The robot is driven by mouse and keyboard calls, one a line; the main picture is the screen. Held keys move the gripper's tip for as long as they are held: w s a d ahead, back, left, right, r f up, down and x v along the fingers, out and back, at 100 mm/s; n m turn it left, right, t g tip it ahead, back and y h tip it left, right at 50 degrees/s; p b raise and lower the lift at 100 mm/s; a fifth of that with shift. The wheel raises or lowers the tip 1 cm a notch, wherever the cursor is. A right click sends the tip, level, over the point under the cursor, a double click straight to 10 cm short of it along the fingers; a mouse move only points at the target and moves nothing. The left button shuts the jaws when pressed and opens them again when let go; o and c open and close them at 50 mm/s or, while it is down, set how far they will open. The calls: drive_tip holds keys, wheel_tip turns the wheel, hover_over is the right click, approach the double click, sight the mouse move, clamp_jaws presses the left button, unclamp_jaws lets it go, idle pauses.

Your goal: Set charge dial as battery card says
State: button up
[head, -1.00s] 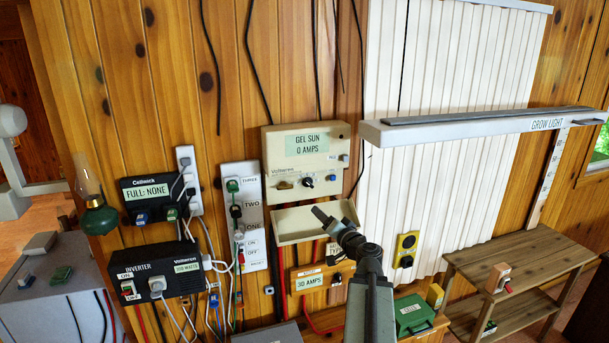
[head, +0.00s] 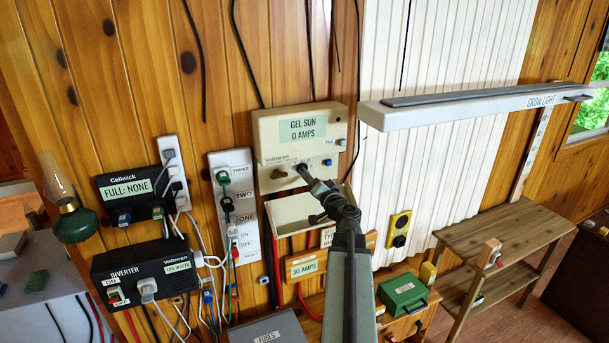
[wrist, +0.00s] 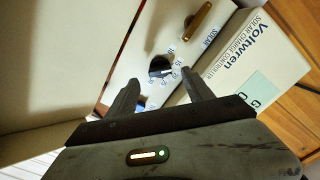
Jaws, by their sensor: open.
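The cream charge controller (head: 265,128) hangs on the plank wall in the head view, its display reading "GEL SUN 0 AMPS". In the wrist view its lettered face (wrist: 262,50) shows tilted. A small dark dial (wrist: 160,66) with numbers around it sits on its panel, near a brass toggle (wrist: 200,20) marked "SOLAR". My gripper (wrist: 158,79) is open, its fingertips on either side of the dial, contact unclear. In the head view my gripper (head: 304,172) is at the controller's lower edge and covers the dial. I cannot make out a battery card for certain.
A cream open flap or tray (head: 290,217) sits just below the controller. A labelled switch strip (head: 215,170) and the inverter (head: 110,285) are to the left. The grow light bar (head: 440,112) juts out at the right. A green case (head: 400,295) stands below.

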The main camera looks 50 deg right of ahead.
drive_tip(key=x, duration=0.4)
drive_tip(key=shift+d, duration=0.1)
drive_tip(key=shift+c, duration=0.9)
clamp_jaws()
